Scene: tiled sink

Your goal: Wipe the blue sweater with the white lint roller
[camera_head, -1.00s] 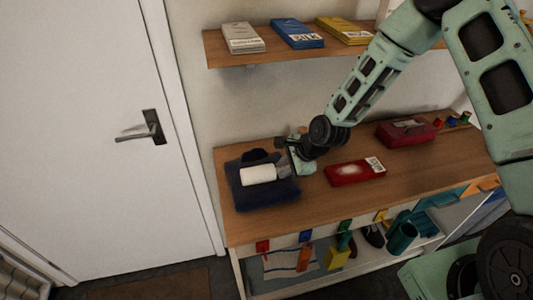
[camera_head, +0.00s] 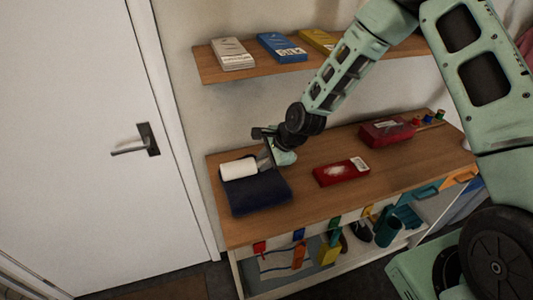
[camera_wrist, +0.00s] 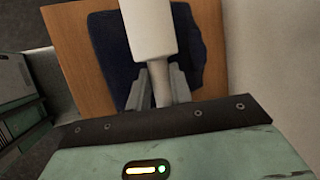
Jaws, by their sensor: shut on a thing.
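The dark blue sweater (camera_head: 262,193) lies folded on the left end of the wooden tabletop. The white lint roller (camera_head: 239,169) is over the sweater's back left part in the head view. Whether it touches the cloth I cannot tell. My gripper (camera_head: 267,158) is shut on the roller's handle from the right. In the wrist view my gripper (camera_wrist: 160,86) has a finger on each side of the handle, and the white roller head (camera_wrist: 148,30) points away over the sweater (camera_wrist: 187,55). Part of the sweater is hidden behind the roller.
A red packet (camera_head: 341,172) and a red box (camera_head: 387,131) lie to the right on the tabletop (camera_head: 310,200). A shelf (camera_head: 290,65) with white, blue and yellow boxes hangs above. A white door (camera_head: 85,120) is at left. Colored items hang below the front edge.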

